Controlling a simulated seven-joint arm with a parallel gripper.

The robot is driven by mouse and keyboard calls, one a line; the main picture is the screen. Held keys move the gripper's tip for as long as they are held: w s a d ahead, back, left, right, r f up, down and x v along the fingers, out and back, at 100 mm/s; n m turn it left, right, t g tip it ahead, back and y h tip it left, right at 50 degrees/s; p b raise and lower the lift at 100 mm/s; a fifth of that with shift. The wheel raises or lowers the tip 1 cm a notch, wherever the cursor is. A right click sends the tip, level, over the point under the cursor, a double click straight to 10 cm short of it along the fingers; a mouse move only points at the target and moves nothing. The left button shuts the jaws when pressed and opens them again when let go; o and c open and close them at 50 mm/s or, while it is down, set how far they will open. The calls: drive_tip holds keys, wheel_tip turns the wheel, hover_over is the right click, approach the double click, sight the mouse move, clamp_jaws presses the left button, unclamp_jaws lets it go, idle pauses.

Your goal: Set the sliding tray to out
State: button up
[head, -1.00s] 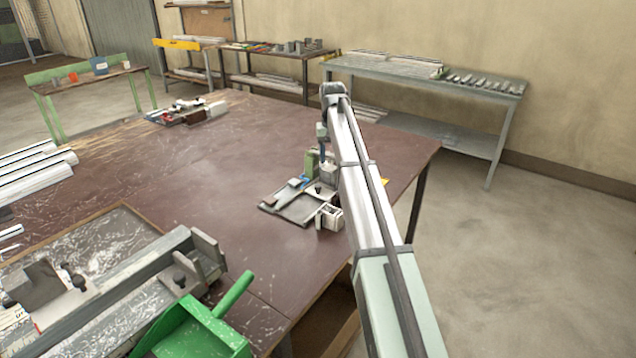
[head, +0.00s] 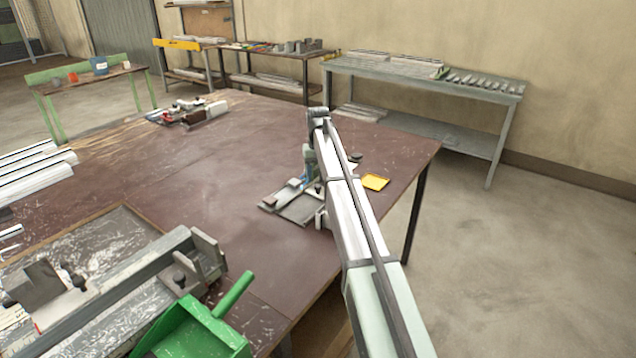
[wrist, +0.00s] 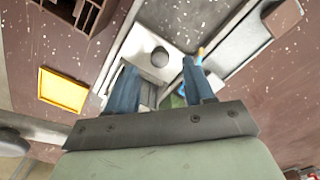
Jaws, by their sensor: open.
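A small bench fixture (head: 292,208) with a flat grey base stands near the right end of the brown table, partly hidden by my arm. In the wrist view, a pale plate with a round grey knob (wrist: 160,57) lies between and just beyond my fingertips; it looks like the sliding tray, but I cannot tell how far out it is. My gripper (wrist: 159,66) is open, its two blue-grey fingers on either side of the knob, with no visible contact. In the head view, my gripper is mostly hidden behind the arm.
A yellow square tray (head: 375,182) lies right of the fixture. A dark compartment box (wrist: 86,12) shows at the top of the wrist view. A green dustpan (head: 205,325) and a long grey profile clamp (head: 110,290) are at front left. The table's middle is clear.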

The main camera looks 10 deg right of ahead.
sight(318, 186)
drive_tip(key=shift+f, duration=1.6)
clamp_jaws()
